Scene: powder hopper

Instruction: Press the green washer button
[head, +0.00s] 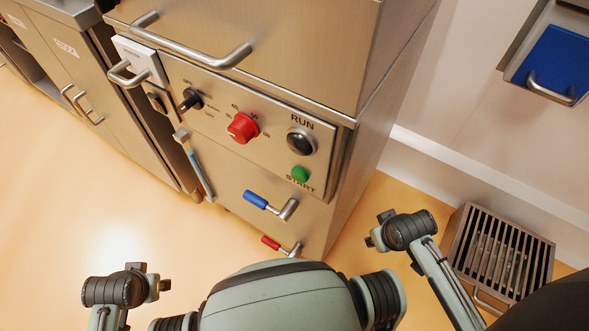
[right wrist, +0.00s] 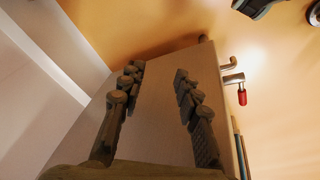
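The panel also holds a red knob (head: 242,128) and a black knob (head: 191,99). Blue (head: 256,200) and red (head: 270,242) handled levers stick out below. A slatted metal box (head: 500,255) stands on the floor at right. The floor at left is clear.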

